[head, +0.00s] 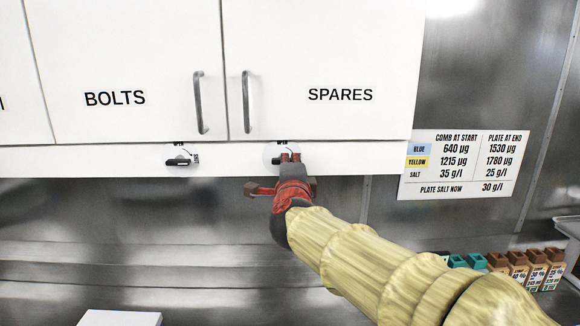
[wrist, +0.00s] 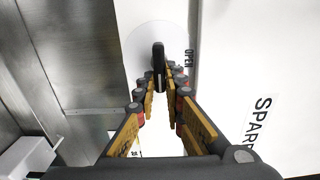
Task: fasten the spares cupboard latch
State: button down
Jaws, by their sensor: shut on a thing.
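The spares cupboard (head: 335,60) is at the right of the row, its white door shut, with a grey bar handle (head: 246,102). Its latch is on the white rail below the door, mostly hidden by my gripper (head: 284,160) in the head view. In the wrist view the latch's black lever (wrist: 158,58) stands on a pale round plate (wrist: 140,45) marked OPEN. My gripper's fingers (wrist: 160,85) close around the lever's near end. The word OPEN is beside the plate; I cannot tell exactly which mark the lever points at.
The bolts cupboard (head: 115,65) is shut to the left, with its own black latch (head: 178,162) lying level. A printed sign (head: 462,165) hangs on the steel wall at right. A white box (head: 120,318) is at lower left.

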jog(key=shift+f, duration=0.1)
jog(key=c, duration=1.9)
grip_release()
jog(key=shift+s, duration=0.1)
jog(key=s, duration=1.1)
jog(key=shift+s+d, duration=0.4)
